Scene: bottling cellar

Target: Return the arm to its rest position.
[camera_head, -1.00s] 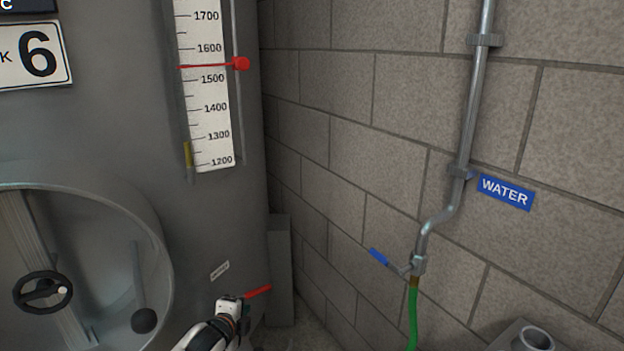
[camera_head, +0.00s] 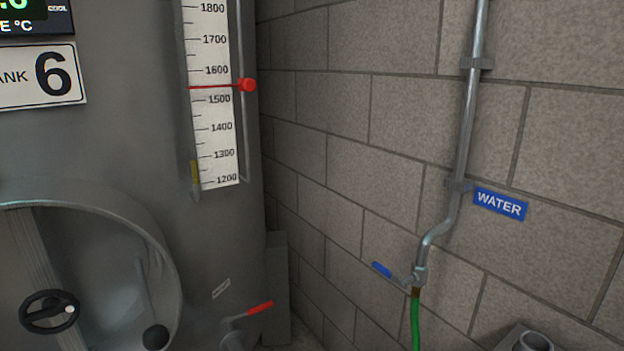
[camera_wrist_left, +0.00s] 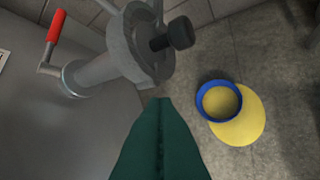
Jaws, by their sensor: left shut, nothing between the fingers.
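My left gripper (camera_wrist_left: 160,104) shows in the left wrist view as dark green fingers pressed together, with nothing between them. It points at the floor and a metal valve fitting. The arm is out of the head view. The valve's red handle (camera_head: 260,308) is low on the tank in the head view. In the left wrist view the red handle (camera_wrist_left: 55,26) is at the upper left, apart from the fingers. The metal fitting (camera_wrist_left: 130,48) with a dark knob (camera_wrist_left: 180,33) lies beyond the fingertips. My right gripper is in neither view.
A blue-rimmed round container (camera_wrist_left: 219,101), yellow inside, stands on the floor by a yellow round patch (camera_wrist_left: 245,125). The tank (camera_head: 120,140) fills the left. A block wall (camera_head: 350,110) carries a water pipe (camera_head: 467,120), blue-handled tap (camera_head: 381,270) and green hose (camera_head: 414,325).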

